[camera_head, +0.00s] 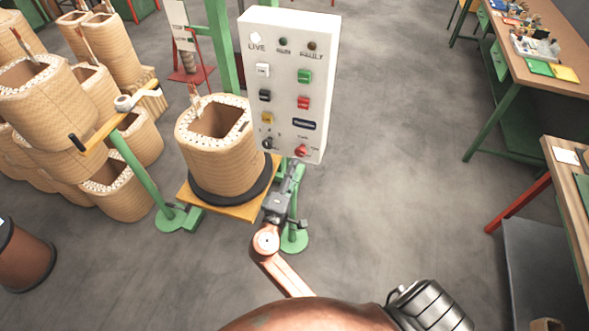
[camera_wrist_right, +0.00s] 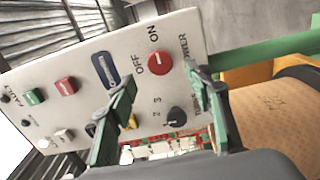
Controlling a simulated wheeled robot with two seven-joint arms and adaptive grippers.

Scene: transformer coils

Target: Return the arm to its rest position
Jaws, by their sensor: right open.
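My right arm reaches up from the bottom of the head view, and its right gripper (camera_head: 284,188) is at the lower edge of the white control panel (camera_head: 290,80). In the right wrist view the gripper (camera_wrist_right: 165,90) is open, with its two fingers apart in front of the panel (camera_wrist_right: 85,58). The red power knob (camera_wrist_right: 159,64) sits between the fingertips, marked OFF and ON. I cannot tell whether a finger touches it. A black knob (camera_wrist_right: 175,115) also shows between the fingers. My left gripper is not in view.
A wound coil (camera_head: 222,140) stands on a wooden platform (camera_head: 238,209) beside the panel. Several more coils (camera_head: 125,190) are stacked at the left. A green-legged table (camera_head: 540,75) and a workbench (camera_head: 570,160) stand at the right. The floor (camera_head: 400,150) between is clear.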

